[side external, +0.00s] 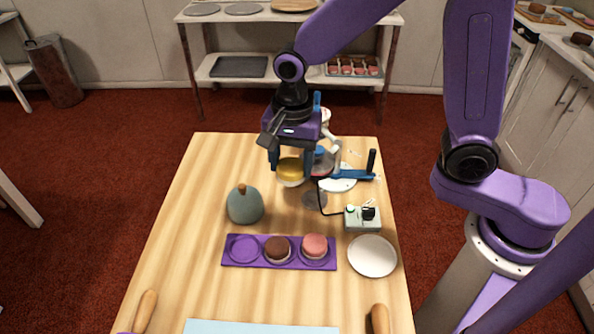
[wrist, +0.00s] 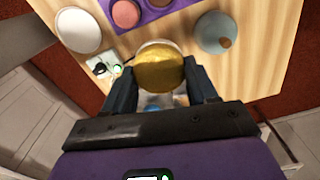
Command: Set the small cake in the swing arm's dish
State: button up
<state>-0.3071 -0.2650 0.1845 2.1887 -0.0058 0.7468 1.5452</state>
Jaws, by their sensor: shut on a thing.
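My gripper (side external: 290,168) is shut on a small yellow-topped cake (side external: 290,172) and holds it above the table. In the wrist view the cake (wrist: 158,68) sits between the two dark fingers (wrist: 160,85), its pale side showing along the far edge. A blue swing arm (side external: 352,175) with an upright dark handle stands just right of the gripper. What looks like its dish (side external: 322,168) is beside the right finger and partly hidden by the gripper. The purple tray (side external: 230,264) holds a brown cake (side external: 278,249) and a pink cake (side external: 315,246); its left recess is empty.
A blue-grey, pear-shaped object (side external: 244,205) stands left of the gripper. A small pale green box (side external: 361,218) with a black cable and a white plate (side external: 372,256) are at the right. The left part of the wooden table (side external: 190,225) is clear.

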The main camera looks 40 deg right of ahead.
jog(key=w+d, duration=1.3)
jog(key=f, duration=1.6)
jog(key=shift+w+d+f, duration=0.15)
jog(key=shift+d+f, duration=0.15)
jog(key=shift+f, duration=0.1)
jog(key=shift+f, duration=0.1)
jog(key=o, duration=1)
